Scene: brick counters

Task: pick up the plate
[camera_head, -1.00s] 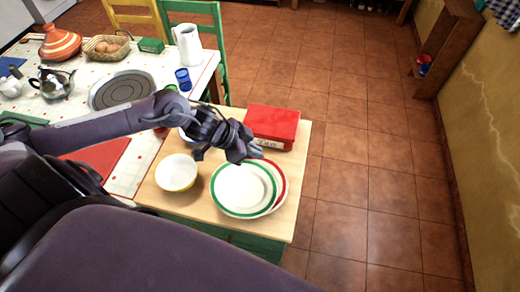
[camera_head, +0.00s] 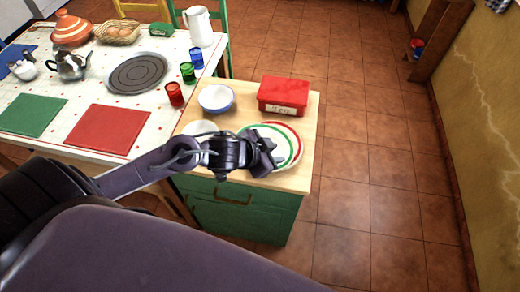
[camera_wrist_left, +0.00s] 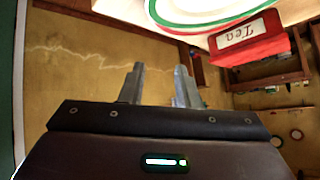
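A white plate with a green rim (camera_head: 265,130) overlaps a red-rimmed plate (camera_head: 297,146) on the wooden counter top. The plates also show at the top of the left wrist view (camera_wrist_left: 205,8). My left gripper (camera_head: 272,152) is at their near side and hides part of them in the head view. In the left wrist view its two fingers (camera_wrist_left: 158,86) are apart with nothing between them. The plates lie beyond the fingertips there, without visible contact. My right gripper is not in view.
A red tea box (camera_head: 283,95) stands behind the plates, and a blue-white bowl (camera_head: 215,98) to its left. A white bowl (camera_head: 200,128) is partly hidden by my left arm. A set table (camera_head: 85,90) adjoins on the left. Tiled floor (camera_head: 365,150) is open on the right.

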